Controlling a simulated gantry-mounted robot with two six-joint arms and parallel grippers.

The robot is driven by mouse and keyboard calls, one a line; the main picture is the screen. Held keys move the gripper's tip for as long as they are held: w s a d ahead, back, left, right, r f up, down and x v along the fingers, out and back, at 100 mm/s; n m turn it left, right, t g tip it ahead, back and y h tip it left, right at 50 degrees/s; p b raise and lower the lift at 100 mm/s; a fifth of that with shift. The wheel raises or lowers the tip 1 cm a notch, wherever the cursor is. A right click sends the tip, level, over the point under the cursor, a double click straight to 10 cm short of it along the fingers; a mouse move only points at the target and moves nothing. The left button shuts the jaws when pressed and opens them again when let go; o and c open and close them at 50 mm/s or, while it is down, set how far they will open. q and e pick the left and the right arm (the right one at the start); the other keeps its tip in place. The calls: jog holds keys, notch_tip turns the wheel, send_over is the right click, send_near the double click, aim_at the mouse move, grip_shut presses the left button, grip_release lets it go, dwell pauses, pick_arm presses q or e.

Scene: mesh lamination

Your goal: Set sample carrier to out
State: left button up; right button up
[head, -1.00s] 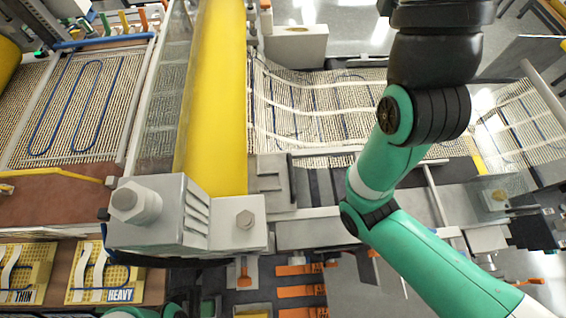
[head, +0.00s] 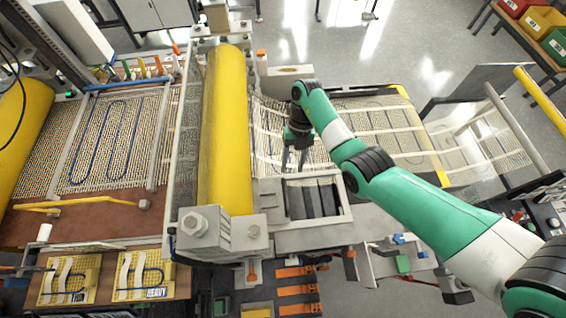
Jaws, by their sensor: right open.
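No label marks the sample carrier, so I cannot tell for sure which part it is. A pale rectangular frame with dark strips inside (head: 345,214) sits right of the yellow roller (head: 226,130), at the front of the mesh, and may be it. My right gripper (head: 294,164) is open and empty, its fingers pointing down over the mesh (head: 268,125) just behind this frame. I cannot tell whether the fingertips touch anything. My left gripper is not in view.
Mesh with a blue looped line (head: 108,140) lies left of the roller. A metal block with a bolt (head: 200,235) stands at the roller's front end. Sample boards (head: 140,276) lie front left, orange strips (head: 296,291) front centre. Open floor (head: 400,55) shows behind.

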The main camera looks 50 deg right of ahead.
aim_at(286, 195)
jog(key=b+x, duration=0.2)
jog(key=x, duration=0.9)
jog(key=shift+w+a+f, duration=0.1)
jog(key=shift+a+f, duration=0.05)
jog(key=shift+f, duration=0.15)
grip_shut()
dwell(0.9)
